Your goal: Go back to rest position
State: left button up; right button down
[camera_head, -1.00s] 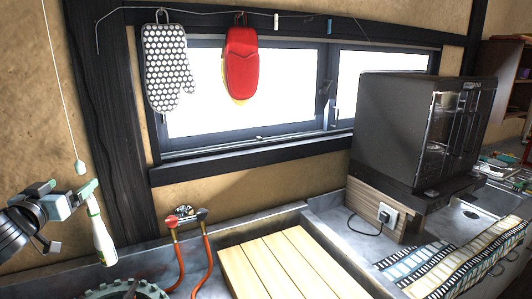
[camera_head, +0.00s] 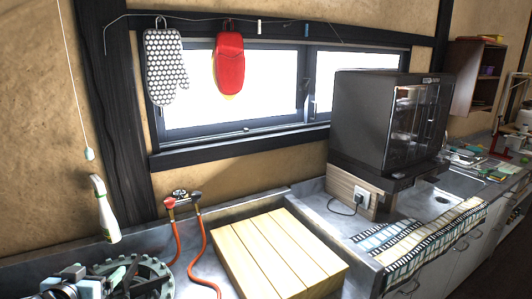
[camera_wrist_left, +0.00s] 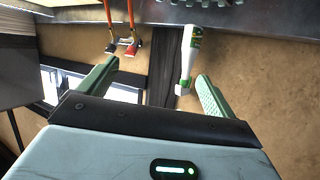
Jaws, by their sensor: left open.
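A white bottle (camera_head: 107,215) with a green label stands on the back of the counter at the left, near the wall. It also shows upside down in the left wrist view (camera_wrist_left: 187,60), beyond my jaws. My left gripper (camera_head: 92,283) is low at the bottom left of the head view, nearer than the bottle and beside a round teal burner ring (camera_head: 165,268). In the left wrist view its two fingers (camera_wrist_left: 157,72) are apart with nothing between them. My right gripper is in neither view.
Red hoses run from a gas tap (camera_head: 182,199) beside a wooden board (camera_head: 275,255). A black oven cabinet (camera_head: 375,120) stands on the counter at the right. Oven mitts (camera_head: 165,66) hang on the wall. Free air lies above the counter.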

pick_arm(q)
jog(key=s+d+f+m+g, duration=0.1)
jog(key=s+d+f+g, duration=0.2)
jog(key=s+d+f, duration=0.35)
jog(key=s+d+f+g, duration=0.2)
jog(key=s+d+f, duration=0.1)
jog(key=s+f, duration=0.55)
jog(key=s+d+f+m+g+h, duration=0.1)
jog(key=s+d+f+g, duration=0.2)
jog(key=s, duration=0.8)
jog(key=s+d+f+g+h, duration=0.15)
jog(key=s+d+g, duration=0.25)
jog(key=s, duration=0.6)
jog(key=w+d+f+t, duration=0.2)
jog(key=w+f+t, duration=0.4)
jog(key=f, duration=0.4)
jog(key=shift+d+t+h, duration=0.3)
jog(key=shift+t+h, duration=0.05)
jog(key=shift+t, duration=0.55)
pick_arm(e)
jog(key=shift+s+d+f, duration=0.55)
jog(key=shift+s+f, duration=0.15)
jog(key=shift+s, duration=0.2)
pick_arm(q)
jog(key=shift+s+a, duration=0.1)
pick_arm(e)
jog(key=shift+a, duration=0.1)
